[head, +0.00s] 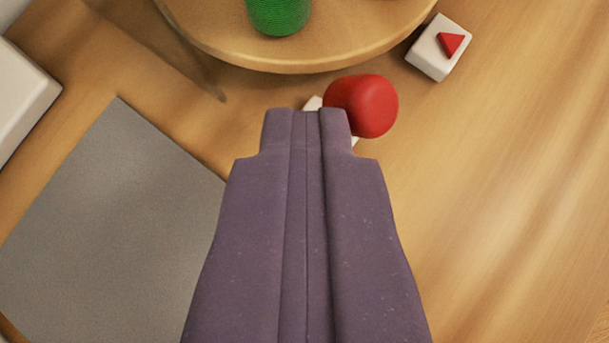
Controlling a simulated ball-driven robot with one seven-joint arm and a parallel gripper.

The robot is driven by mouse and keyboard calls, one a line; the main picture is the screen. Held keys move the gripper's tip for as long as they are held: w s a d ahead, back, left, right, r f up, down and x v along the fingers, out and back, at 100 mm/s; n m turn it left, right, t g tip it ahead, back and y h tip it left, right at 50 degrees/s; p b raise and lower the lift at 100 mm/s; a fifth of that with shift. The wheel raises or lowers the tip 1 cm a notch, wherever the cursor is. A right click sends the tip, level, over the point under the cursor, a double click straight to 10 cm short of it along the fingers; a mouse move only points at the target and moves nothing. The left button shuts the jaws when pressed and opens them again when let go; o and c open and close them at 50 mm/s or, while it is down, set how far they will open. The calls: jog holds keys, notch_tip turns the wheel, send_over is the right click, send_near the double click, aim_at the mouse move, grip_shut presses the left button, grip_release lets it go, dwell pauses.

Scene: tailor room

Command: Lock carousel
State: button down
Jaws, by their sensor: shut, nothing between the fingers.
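The carousel (350,45) is a round wooden turntable at the top of the head view, cut off by the frame edge. A green ribbed cylinder (279,14) stands on it. Just below its near rim is a red rounded knob (362,106), with a white part partly showing behind my gripper. My gripper (306,112) is shut and empty. Its tip overlaps the left side of the red knob in the picture; I cannot tell whether they touch.
A white block with a red triangle (439,47) sits right of the carousel. A grey mat (110,235) lies at the left, and a white box (22,95) is at the upper left edge. The wooden surface at the right is clear.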

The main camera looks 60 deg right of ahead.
jog(key=shift+s+f, duration=0.1)
jog(key=shift+s, duration=0.1)
jog(key=shift+w+d+f+b, duration=0.1)
jog(key=shift+w+f+b, duration=0.3)
jog(key=shift+w, duration=0.35)
jog(key=shift+w+r, duration=0.1)
